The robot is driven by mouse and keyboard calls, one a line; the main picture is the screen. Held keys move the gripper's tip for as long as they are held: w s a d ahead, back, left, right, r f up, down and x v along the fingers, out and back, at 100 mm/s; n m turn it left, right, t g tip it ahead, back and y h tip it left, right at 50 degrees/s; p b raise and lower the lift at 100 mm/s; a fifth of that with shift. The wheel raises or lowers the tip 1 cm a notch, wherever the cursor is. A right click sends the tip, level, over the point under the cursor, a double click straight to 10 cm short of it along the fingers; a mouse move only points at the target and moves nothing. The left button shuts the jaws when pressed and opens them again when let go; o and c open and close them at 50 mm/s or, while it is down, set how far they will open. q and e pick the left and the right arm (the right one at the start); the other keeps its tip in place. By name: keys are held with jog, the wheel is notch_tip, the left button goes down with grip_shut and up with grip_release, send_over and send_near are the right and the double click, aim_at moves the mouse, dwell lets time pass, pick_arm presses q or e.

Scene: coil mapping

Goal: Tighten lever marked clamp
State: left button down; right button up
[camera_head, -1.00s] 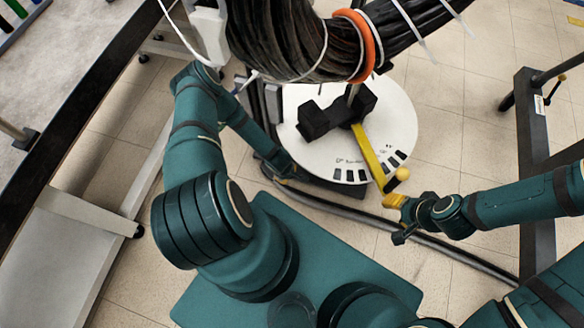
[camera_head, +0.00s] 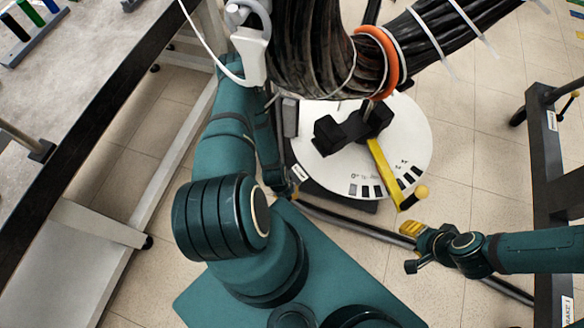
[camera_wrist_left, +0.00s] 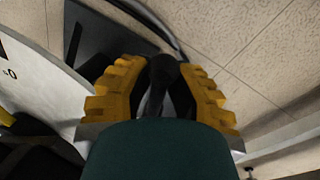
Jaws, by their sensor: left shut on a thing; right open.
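My left gripper (camera_head: 290,190) is low at the disc's left edge, partly hidden by my arm. In the left wrist view its yellow fingers (camera_wrist_left: 158,95) are shut on a dark knob-ended handle (camera_wrist_left: 163,72). A small white label (camera_head: 299,172) lies close to that gripper, too small to read. My right gripper (camera_head: 411,229) is open and empty, just below the ball knob and apart from it.
A thick black cable bundle (camera_head: 310,55) with an orange ring (camera_head: 385,55) hangs over the disc. A workbench (camera_head: 90,75) stands at left and a dark frame (camera_head: 545,150) at right. A dark cable (camera_head: 345,226) runs along the floor.

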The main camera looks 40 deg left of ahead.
pick_arm(q)
jog(key=shift+s+a+m, duration=0.2)
jog(key=shift+s+m, duration=0.15)
jog(key=shift+m, duration=0.35)
jog(key=shift+s, duration=0.1)
jog(key=c, duration=0.7)
grip_release()
jog(key=shift+a, duration=0.1)
jog(key=shift+c, duration=0.2)
notch_tip(320, 180, up, 7)
jog(key=a, duration=0.1)
jog(key=shift+s+r, duration=0.15)
jog(key=shift+s, duration=0.2)
jog(key=shift+a, duration=0.1)
